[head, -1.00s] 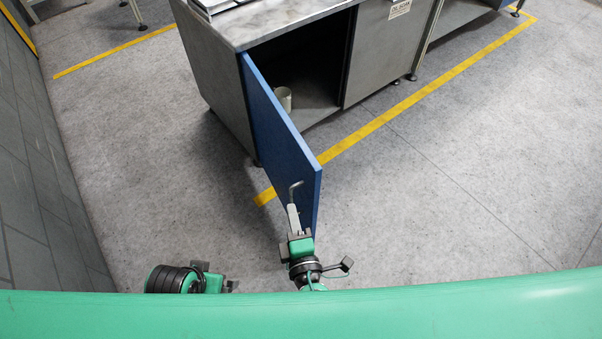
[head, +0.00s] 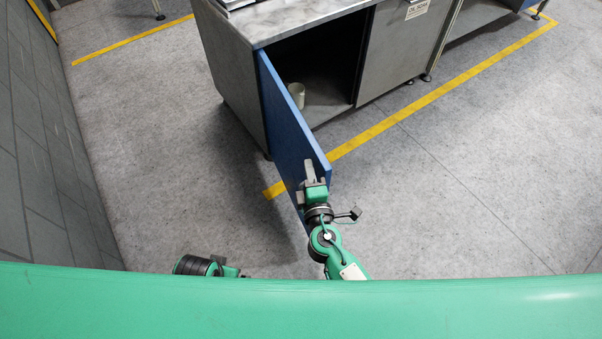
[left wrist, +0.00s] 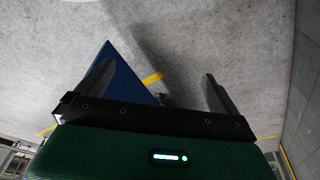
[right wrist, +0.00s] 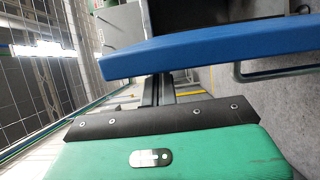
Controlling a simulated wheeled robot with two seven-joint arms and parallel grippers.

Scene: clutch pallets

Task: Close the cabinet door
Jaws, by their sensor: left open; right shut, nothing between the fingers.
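The blue cabinet door (head: 285,125) stands wide open, hinged at the left side of the grey cabinet (head: 235,85). My right gripper (head: 309,166) is shut and empty at the door's free end, overlapping it in the head view; contact is unclear.
A white cup (head: 297,94) stands inside the dark open cabinet. A closed grey panel (head: 405,50) is to the right of the opening. Yellow tape (head: 400,118) marks the floor. A grey wall (head: 40,160) is on the left; the floor on the right is clear.

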